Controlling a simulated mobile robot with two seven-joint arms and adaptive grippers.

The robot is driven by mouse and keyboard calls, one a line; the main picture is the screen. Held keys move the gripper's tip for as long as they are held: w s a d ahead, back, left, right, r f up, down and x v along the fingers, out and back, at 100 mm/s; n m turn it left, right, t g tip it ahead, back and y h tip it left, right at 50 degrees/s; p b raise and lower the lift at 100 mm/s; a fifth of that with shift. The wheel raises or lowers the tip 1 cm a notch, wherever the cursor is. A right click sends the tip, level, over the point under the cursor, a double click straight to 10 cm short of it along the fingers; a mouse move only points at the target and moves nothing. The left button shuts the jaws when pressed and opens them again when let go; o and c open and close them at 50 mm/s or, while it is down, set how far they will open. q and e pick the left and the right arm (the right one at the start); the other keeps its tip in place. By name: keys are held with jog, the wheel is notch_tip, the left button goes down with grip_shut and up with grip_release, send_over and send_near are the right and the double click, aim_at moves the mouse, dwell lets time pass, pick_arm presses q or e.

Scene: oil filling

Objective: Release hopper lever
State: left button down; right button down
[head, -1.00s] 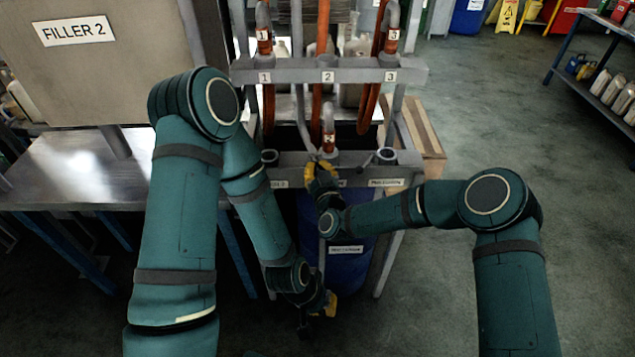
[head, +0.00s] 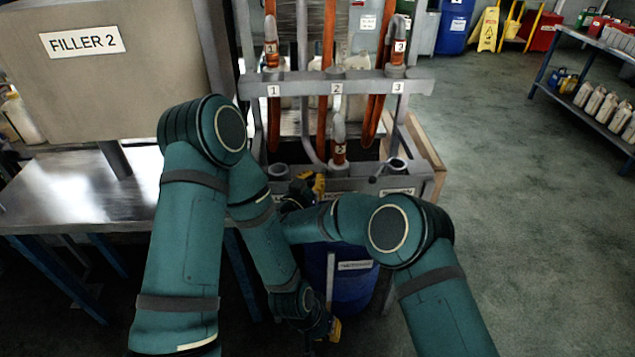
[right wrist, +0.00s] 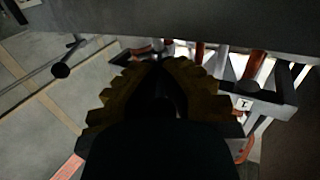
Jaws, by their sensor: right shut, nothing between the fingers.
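My right gripper (head: 308,186), yellow and black, is at the front bar of the hose rack, between the left and middle sockets. In the right wrist view its fingers (right wrist: 160,68) are shut with nothing between them. A small dark-tipped handle (head: 374,178) sits by the right socket in the head view. My left gripper (head: 335,328) is low, near the blue drum, mostly hidden by its arm. The FILLER 2 hopper (head: 110,85) stands at left.
The rack's upper bar (head: 350,88) carries labels 1, 2 and 3 and orange hoses. A blue drum (head: 350,285) stands below the rack. A metal table (head: 60,195) is at left. A grey panel (right wrist: 160,22) crosses the top of the wrist view.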

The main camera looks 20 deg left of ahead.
jog(key=shift+a+m+h, duration=0.25)
jog(key=shift+m+h, duration=0.25)
jog(key=shift+h, duration=0.3)
jog(key=shift+w+r, duration=0.1)
jog(key=c, duration=1.1)
grip_release()
